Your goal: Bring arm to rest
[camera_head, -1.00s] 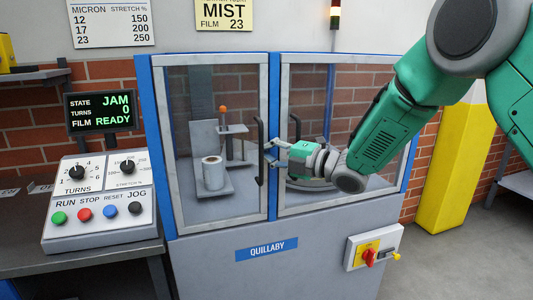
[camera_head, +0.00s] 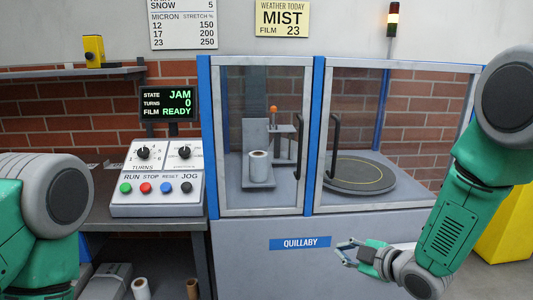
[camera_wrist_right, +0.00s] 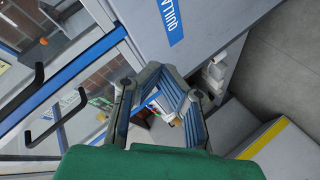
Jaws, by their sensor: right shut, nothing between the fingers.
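My right gripper (camera_head: 346,252) is shut and empty. In the head view it hangs low in front of the grey lower panel of the wrapping cabinet (camera_head: 240,250), below and right of the QUILLABY label (camera_head: 300,243). It is apart from both door handles. In the wrist view its fingers (camera_wrist_right: 163,95) show in the middle, with nothing held between them. My left arm (camera_head: 45,225) comes in at the lower left; its gripper is out of view.
Two glazed doors with black handles (camera_head: 333,145) front the cabinet and look shut. A film roll (camera_head: 258,167) and a round turntable (camera_head: 360,175) are inside. A control panel (camera_head: 155,180) stands on the left bench. A yellow post (camera_head: 505,225) is at right.

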